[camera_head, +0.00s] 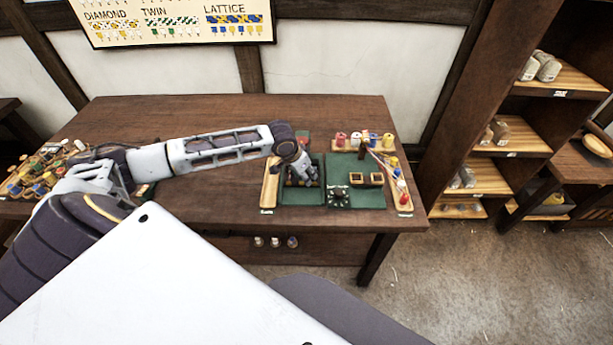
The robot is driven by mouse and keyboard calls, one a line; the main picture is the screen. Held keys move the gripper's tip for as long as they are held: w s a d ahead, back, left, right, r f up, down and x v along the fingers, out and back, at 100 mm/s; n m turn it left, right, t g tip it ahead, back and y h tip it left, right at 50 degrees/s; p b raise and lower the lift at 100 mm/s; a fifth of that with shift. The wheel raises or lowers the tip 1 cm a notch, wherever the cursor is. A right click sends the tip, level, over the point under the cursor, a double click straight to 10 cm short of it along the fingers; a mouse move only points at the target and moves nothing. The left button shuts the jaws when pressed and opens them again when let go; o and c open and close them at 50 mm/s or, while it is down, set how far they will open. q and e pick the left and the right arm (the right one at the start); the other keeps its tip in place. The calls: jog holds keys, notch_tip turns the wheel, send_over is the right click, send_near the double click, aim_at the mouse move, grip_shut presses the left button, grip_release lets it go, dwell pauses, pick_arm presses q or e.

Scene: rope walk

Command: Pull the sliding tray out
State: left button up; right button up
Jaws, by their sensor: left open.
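A dark-rimmed tray with a green lining (298,210) lies near the front edge of the dark wooden table (220,120); I take it as the sliding tray, though I cannot tell for sure. My left arm reaches across the table from the left. My left gripper (302,176) is open, pointing down over this tray and hiding part of its inside. I cannot tell whether its fingers touch the tray. My right gripper is not in view.
A green mat (370,195) with small wooden frames lies right of the tray. Coloured spools (356,140) stand behind it. A wooden strip (269,185) lies left of the tray. Several coloured pieces (38,172) are at far left. Shelves (515,135) stand right; the floor (500,280) before them is clear.

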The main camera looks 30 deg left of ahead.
pick_arm(q)
jog(key=shift+x, duration=1.05)
jog(key=shift+c, duration=0.5)
grip_shut()
